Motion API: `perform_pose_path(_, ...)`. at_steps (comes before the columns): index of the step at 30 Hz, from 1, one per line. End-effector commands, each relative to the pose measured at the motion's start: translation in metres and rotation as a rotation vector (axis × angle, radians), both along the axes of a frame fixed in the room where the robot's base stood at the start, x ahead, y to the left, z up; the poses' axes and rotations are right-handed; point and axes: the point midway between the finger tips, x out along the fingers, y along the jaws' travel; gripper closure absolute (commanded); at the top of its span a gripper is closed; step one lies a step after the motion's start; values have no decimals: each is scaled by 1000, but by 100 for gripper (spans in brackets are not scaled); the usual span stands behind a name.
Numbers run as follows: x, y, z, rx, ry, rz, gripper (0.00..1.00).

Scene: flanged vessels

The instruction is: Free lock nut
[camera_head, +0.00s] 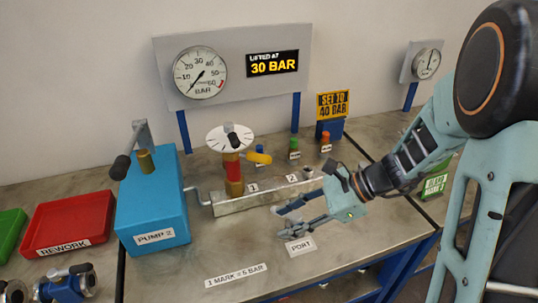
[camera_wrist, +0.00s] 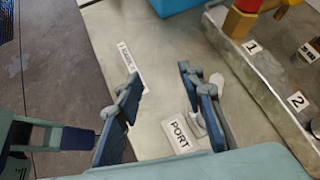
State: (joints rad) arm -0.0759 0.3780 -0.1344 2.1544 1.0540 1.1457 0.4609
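A valve (camera_head: 233,165) stands upright on the grey manifold at the spot marked 1. It has a brass base, a red middle and a white dial disc (camera_head: 230,138) with a dark knob on top. A yellow handle (camera_head: 258,158) sticks out to its right. I cannot make out a separate lock nut at this size.
The manifold (camera_head: 225,207) runs across the bench, with a spot marked 2. The blue pump box (camera_head: 152,205) stands left, the red REWORK tray (camera_head: 68,223) further left. A gauge panel (camera_head: 230,90) reads "LIFTED AT 30 BAR"; a sign (camera_head: 333,105) says "SET TO 40 BAR".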

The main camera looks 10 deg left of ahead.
Motion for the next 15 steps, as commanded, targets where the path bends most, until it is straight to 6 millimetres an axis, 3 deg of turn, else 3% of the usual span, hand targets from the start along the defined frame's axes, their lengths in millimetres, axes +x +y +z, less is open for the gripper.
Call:
perform_pose_path(2, 24, 12, -4, 147, 84, -99, 64)
perform_pose_path(5, 55, 22, 12, 336, 168, -202, 64)
perform_pose_path(9, 92, 20, 38, 551, 240, -301, 64)
perform_pose_path(15, 114, 14, 59, 687, 275, -352, 64)
